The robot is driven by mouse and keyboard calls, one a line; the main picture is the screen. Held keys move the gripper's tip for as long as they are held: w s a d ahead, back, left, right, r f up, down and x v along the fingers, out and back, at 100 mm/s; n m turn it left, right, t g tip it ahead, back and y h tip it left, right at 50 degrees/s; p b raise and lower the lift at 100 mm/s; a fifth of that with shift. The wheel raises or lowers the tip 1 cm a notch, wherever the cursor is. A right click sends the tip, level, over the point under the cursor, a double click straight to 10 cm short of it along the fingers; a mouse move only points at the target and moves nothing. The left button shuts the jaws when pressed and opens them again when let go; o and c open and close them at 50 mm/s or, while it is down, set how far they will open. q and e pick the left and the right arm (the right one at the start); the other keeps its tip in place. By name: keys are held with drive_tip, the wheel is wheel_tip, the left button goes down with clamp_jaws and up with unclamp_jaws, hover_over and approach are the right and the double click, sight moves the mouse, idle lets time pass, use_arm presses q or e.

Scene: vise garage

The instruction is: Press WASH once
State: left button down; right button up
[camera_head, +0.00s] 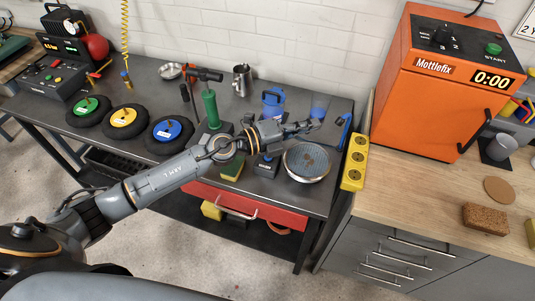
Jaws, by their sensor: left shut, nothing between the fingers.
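My left arm reaches from the lower left across the dark workbench (330,188). My left gripper (316,125) is shut and empty, above the bench's right part. It is in front of a clear cup (319,106) and to the right of a blue jug (272,101); I cannot tell whether it touches anything. A small dark box (267,166) with a blue mark on its front sits below the wrist. A control panel with coloured buttons (52,78) stands at the far left. I cannot read the word WASH anywhere. My right gripper is out of view.
A green pump (210,108), a metal jug (243,79) and coloured wheels (125,121) stand on the bench.

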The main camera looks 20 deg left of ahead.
use_arm(q)
drive_tip(key=a+f+m+g+y, duration=0.2)
drive_tip(key=a+f+m+g, duration=0.1)
drive_tip(key=a+m+g, duration=0.15)
drive_tip(key=m+y, duration=0.3)
drive_tip(key=y, duration=0.1)
hover_over(265, 157)
wheel_tip(265, 157, down, 4)
drive_tip(key=shift+s+r+g+p, duration=0.1)
drive_tip(key=shift+r+g+p, duration=0.1)
drive_tip(key=shift+g+p, duration=0.2)
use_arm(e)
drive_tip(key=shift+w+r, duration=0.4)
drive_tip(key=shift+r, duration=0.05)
use_arm(q)
drive_tip(key=shift+d+f, duration=0.1)
drive_tip(key=shift+f, duration=0.05)
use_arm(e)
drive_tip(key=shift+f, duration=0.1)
use_arm(q)
wheel_tip(265, 157, down, 8)
drive_tip(key=b, duration=0.6)
drive_tip(key=shift+f+b, duration=0.25)
drive_tip(key=shift+b, duration=0.2)
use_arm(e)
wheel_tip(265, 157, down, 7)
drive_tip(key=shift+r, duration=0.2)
